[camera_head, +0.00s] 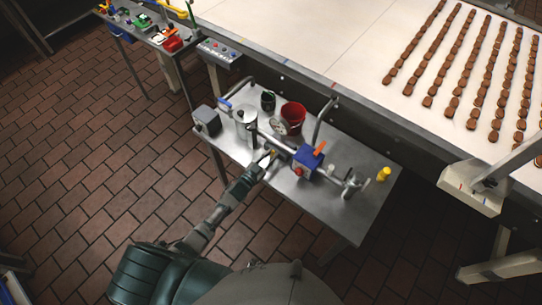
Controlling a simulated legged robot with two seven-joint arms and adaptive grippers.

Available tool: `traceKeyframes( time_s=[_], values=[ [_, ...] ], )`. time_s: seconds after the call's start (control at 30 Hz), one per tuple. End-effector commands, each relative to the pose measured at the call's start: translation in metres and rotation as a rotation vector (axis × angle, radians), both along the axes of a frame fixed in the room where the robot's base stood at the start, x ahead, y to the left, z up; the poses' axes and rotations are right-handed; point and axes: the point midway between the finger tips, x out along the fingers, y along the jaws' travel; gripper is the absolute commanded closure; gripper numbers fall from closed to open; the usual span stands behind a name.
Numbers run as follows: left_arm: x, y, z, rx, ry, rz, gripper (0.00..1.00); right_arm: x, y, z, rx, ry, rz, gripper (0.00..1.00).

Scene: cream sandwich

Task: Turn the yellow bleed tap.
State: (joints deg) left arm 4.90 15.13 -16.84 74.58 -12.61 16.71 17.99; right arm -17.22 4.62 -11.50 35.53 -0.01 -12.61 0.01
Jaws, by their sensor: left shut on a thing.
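A metal pipe assembly stands on a small steel table (340,225). It carries a blue valve body (307,158) with an orange lever, a round gauge (278,127) and a silver cylinder (246,121). My left arm reaches up from the bottom, and my left gripper (268,159) is at the pipe, left of the blue body. A small yellow part, the bleed tap (273,152), shows at the fingertips, mostly hidden by them. The gripper is shut on it. The tap's angle is too small to tell. My right gripper is out of view.
A red bucket (293,114), a dark cup (268,100) and a grey box (207,121) stand on the steel table. A small yellow object (383,174) is near its right edge. A white conveyor (350,50) with rows of brown biscuits runs behind. Tiled floor is clear at left.

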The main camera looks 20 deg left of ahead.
Motion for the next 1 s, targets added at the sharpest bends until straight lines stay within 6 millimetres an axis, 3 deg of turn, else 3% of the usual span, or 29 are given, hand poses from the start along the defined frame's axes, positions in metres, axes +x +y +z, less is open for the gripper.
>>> traceKeyframes(
  time_s=[0.43, 0.47, 0.53, 0.87, 1.0],
  values=[
    [-0.001, 0.0, -0.003, -0.007, 0.008, 0.0, 1.0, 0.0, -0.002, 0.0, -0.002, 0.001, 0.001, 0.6],
    [-0.001, 0.0, -0.003, -0.007, 0.008, 0.0, 0.74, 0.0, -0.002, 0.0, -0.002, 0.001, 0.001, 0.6],
    [-0.001, 0.0, -0.002, -0.007, 0.008, 0.0, 0.57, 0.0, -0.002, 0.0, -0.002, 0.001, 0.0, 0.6],
    [-0.002, 0.001, 0.0, -0.007, 0.004, 0.0, 0.56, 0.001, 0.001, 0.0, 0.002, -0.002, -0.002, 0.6],
    [-0.016, 0.007, -0.002, -0.007, 0.006, 0.001, 0.56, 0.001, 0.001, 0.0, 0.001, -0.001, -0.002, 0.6]
  ],
)
